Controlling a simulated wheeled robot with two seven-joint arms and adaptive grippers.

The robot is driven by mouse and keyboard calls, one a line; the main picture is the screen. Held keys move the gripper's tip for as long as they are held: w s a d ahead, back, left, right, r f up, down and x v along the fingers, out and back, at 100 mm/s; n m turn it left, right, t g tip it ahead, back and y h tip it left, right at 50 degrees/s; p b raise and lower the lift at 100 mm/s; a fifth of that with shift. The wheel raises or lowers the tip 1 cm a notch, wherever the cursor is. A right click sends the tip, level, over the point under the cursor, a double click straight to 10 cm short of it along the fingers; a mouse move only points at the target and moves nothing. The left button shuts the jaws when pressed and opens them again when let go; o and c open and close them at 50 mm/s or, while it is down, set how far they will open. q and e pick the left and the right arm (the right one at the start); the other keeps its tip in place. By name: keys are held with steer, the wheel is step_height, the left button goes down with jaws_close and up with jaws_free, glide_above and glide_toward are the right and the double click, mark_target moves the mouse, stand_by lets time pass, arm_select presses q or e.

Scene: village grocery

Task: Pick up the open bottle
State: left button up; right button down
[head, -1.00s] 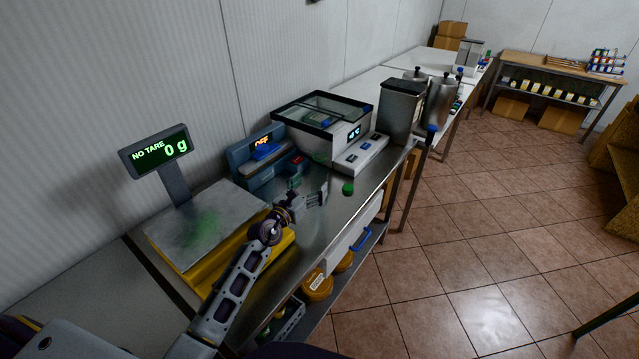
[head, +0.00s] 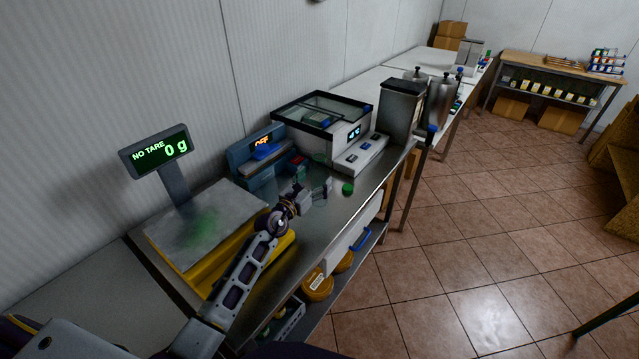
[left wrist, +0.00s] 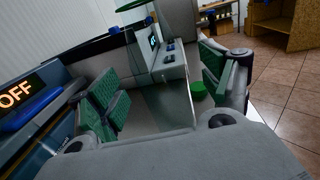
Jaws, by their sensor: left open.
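My left gripper (head: 312,192) is over the steel counter, right of the scale. In the left wrist view its two green-padded fingers (left wrist: 165,92) stand wide apart. A clear, see-through shape (left wrist: 160,100), which looks like the open bottle, shows between the fingers, with a dark green part (left wrist: 175,14) at the top of the picture. I cannot tell whether the fingers touch it. In the head view the bottle is hard to make out beside the gripper. A small green cap (head: 347,188) lies on the counter just beyond; it also shows in the left wrist view (left wrist: 199,90).
The scale (head: 205,225) with its display stands left of the gripper. A blue device reading OFF (head: 258,160) and a glass-topped machine (head: 322,122) stand behind. The counter's front edge (head: 345,222) is close by on the right, with tiled floor beyond.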

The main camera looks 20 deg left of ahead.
mark_target(315, 180)
arm_select(q)
steer(key=shift+x, duration=1.6)
steer(key=c, duration=1)
